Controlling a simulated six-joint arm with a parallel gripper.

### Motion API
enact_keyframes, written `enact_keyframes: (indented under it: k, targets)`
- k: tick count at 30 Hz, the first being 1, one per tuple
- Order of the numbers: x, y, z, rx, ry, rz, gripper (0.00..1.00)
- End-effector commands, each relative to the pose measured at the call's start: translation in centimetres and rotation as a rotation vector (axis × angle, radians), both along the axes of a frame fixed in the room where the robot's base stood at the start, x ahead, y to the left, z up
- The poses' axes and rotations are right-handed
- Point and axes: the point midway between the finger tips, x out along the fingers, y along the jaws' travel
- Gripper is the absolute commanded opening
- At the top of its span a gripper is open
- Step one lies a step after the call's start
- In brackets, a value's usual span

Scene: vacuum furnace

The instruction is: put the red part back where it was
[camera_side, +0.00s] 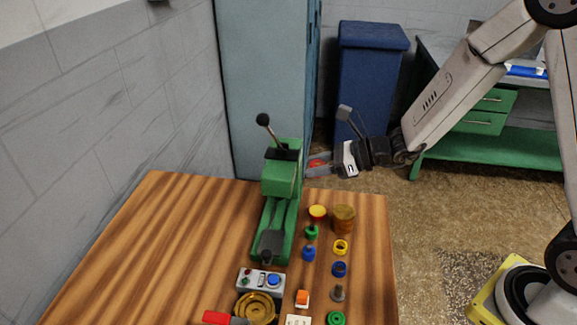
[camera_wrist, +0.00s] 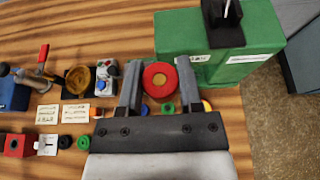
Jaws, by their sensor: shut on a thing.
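In the side view the red part (camera_side: 316,163) shows as a small red patch, mostly hidden by the fingers of my gripper (camera_side: 318,167). It is held in the air, right of the green press (camera_side: 282,178) and above the table's far edge. The press also shows in the wrist view (camera_wrist: 222,55). The part's former place cannot be told.
Right of the press, a yellow-topped red piece (camera_side: 318,212), a brown cylinder (camera_side: 344,219) and several small coloured parts stand in two columns on the wooden table (camera_side: 130,255). A button box (camera_side: 261,281) and a brass dish (camera_side: 255,308) are in front. The table's left is clear.

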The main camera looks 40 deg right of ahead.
Motion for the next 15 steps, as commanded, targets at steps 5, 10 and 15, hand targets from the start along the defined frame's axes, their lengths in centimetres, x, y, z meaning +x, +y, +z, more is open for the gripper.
enact_keyframes:
  k: [5, 10, 15]
  targets:
    - [-2.1, 3.5, -3.3, 0.003, 0.006, 0.205, 0.00]
    - [-4.7, 6.4, -6.1, 0.004, 0.004, 0.400, 0.00]
    - [-7.3, 8.4, -8.1, 0.003, 0.002, 0.556, 0.00]
